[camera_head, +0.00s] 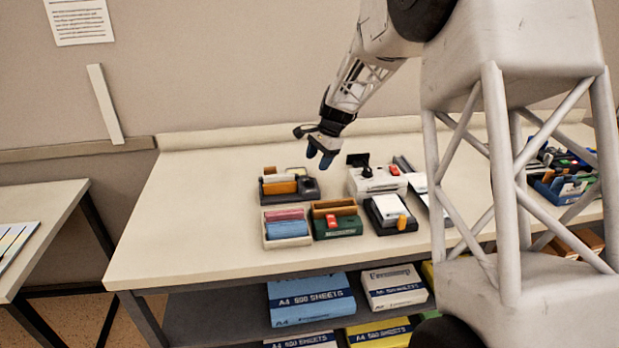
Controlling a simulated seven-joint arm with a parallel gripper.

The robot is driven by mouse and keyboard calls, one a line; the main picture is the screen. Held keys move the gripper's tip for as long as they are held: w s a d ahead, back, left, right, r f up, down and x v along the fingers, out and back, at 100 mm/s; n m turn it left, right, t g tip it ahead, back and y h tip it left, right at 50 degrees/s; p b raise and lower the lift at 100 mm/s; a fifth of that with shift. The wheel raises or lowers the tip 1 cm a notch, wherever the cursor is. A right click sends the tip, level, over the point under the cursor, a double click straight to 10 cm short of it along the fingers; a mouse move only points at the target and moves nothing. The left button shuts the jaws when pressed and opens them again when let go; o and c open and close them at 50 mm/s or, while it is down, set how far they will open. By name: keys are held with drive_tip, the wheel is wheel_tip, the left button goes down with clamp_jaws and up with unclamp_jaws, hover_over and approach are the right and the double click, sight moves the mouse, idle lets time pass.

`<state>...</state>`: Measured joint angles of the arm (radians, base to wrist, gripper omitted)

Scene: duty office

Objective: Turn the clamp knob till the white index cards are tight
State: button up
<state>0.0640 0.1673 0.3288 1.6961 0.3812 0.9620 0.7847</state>
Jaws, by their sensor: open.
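My gripper (321,155), with dark blue fingers, is open and empty. It hangs above the back of the bench, over the gap between two desk devices. A dark grey holder (306,187) below and left of it holds an orange block and pale card-like pieces, with a dark round part at its right end. A white device (364,188) to the right has a black knob (366,171) on top. Which of these is the clamp knob I cannot tell, nor whether any white cards are loose or tight; they are too small here.
In front stand a tray (267,240) of pink and blue pieces, a green box (334,230) and a black device (372,221) with a white top and orange part. A blue crate (562,190) stands far right. The bench's left side is clear.

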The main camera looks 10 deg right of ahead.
sight(309, 179)
drive_tip(key=n, duration=0.4)
drive_tip(key=a+n+h, duration=0.1)
drive_tip(key=n, duration=0.9)
drive_tip(key=shift+w+a+g+h, duration=0.1)
drive_tip(key=shift+a+g+h, duration=0.1)
drive_tip(key=shift+g+h, duration=0.15)
drive_tip(key=n, duration=0.3)
drive_tip(key=shift+a+r+h, duration=0.1)
drive_tip(key=shift+a+h, duration=0.05)
drive_tip(key=shift+h, duration=0.1)
drive_tip(key=n, duration=0.5)
drive_tip(key=shift+w+a+h, duration=0.1)
drive_tip(key=shift+a+h, duration=0.1)
drive_tip(key=shift+h, duration=0.1)
drive_tip(key=n, duration=0.7)
drive_tip(key=shift+w+a+r+h, duration=0.2)
drive_tip(key=shift+a+h, duration=0.1)
drive_tip(key=shift+h, duration=0.1)
drive_tip(key=shift+f, duration=3.9)
